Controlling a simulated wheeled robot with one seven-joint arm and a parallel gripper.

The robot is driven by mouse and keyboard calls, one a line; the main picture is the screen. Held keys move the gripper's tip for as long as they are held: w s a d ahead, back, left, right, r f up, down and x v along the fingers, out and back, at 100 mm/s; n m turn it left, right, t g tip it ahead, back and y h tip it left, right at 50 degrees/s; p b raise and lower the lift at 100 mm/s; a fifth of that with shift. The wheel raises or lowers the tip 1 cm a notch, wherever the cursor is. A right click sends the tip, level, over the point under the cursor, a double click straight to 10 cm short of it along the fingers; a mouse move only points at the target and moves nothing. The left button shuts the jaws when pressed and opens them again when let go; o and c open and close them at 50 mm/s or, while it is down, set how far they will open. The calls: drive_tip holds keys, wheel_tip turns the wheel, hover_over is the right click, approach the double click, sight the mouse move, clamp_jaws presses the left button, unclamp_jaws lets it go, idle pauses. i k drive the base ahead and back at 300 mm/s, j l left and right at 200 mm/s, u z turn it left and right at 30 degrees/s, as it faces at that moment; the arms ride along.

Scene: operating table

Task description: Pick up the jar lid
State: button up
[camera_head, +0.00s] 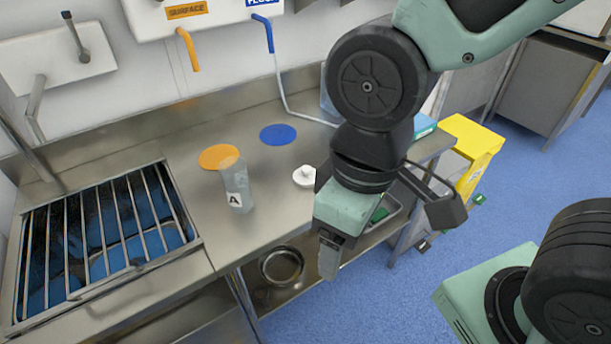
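The jar lid, a small white round piece with a raised knob (304,176), lies on the steel counter just left of my arm. A clear jar marked "A" (236,188) stands upright on the counter to its left. My gripper (328,260) hangs in front of the counter's front edge, to the lower right of the lid and apart from it. Its fingers point down and overlap in this view, so I cannot tell whether they are open or shut. I see nothing held. My arm covers the counter just right of the lid.
An orange disc (219,157) and a blue disc (278,134) lie on the counter. A barred sink (100,240) is at left. A grey tray (383,222) is partly behind my arm. A yellow bin (474,146) stands right. A steel bowl (282,266) sits on the lower shelf.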

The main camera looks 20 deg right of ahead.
sight(304, 177)
drive_tip(key=l+u, duration=0.2)
drive_tip(key=u, duration=0.2)
drive_tip(key=i+l+u, duration=0.1)
drive_tip(key=l+u, duration=0.4)
drive_tip(key=u, duration=0.25)
drive_tip(key=l+u, duration=0.2)
drive_tip(key=u, duration=0.2)
